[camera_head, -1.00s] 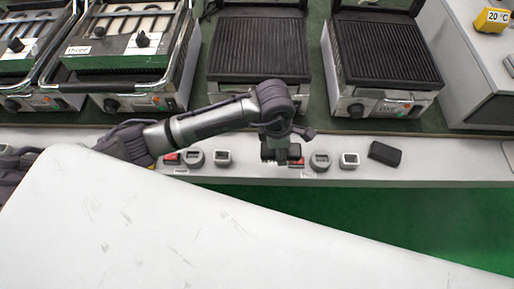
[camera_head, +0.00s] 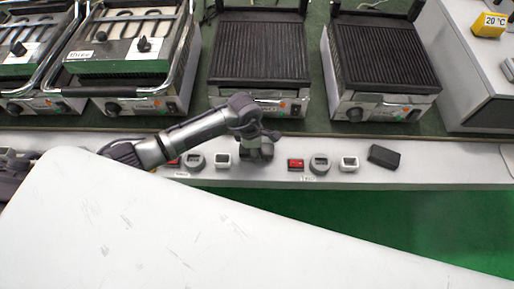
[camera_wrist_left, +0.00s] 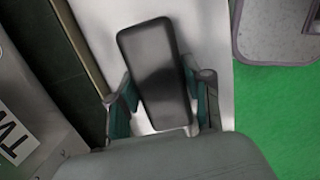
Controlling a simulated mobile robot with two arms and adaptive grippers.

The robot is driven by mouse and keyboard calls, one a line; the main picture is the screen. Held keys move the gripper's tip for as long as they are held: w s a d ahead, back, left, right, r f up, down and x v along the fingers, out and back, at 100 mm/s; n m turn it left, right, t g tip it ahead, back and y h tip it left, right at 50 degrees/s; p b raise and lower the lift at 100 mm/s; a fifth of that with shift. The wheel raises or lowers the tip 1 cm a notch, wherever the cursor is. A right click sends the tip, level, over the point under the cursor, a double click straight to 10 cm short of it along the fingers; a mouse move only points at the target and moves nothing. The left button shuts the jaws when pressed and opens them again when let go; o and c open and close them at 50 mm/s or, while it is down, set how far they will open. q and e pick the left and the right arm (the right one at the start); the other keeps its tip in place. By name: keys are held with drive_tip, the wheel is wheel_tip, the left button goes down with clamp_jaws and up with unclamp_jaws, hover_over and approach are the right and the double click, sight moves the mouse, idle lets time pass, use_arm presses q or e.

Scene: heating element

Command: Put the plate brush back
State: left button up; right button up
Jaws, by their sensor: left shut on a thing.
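A dark rectangular block (camera_wrist_left: 160,75), seemingly the plate brush, lies between the two fingers of my left gripper (camera_wrist_left: 162,102) in the left wrist view. The fingers are shut on its sides. In the head view my left gripper (camera_head: 256,152) is over the pale front ledge (camera_head: 450,172), in front of the middle grill (camera_head: 258,55). The block is hard to make out there. A separate dark block (camera_head: 384,155) lies on the ledge to the right. My right gripper is in neither view.
A red-fronted device (camera_head: 296,164), a round grey device (camera_head: 320,163) and a square one (camera_head: 349,162) stand on the ledge, right of my gripper. Another square device (camera_head: 222,160) is just left. A right grill (camera_head: 385,60) stands behind. A white surface (camera_head: 150,235) fills the foreground.

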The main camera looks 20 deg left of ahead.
use_arm(q)
drive_tip(key=shift+f, duration=0.1)
drive_tip(key=o, duration=1.1)
drive_tip(key=shift+r, duration=0.2)
drive_tip(key=r, duration=0.4)
drive_tip(key=a+r, duration=0.1)
drive_tip(key=r, duration=0.6)
drive_tip(key=shift+s+a+r, duration=0.3)
drive_tip(key=shift+a+r, duration=0.05)
drive_tip(key=shift+r, duration=0.05)
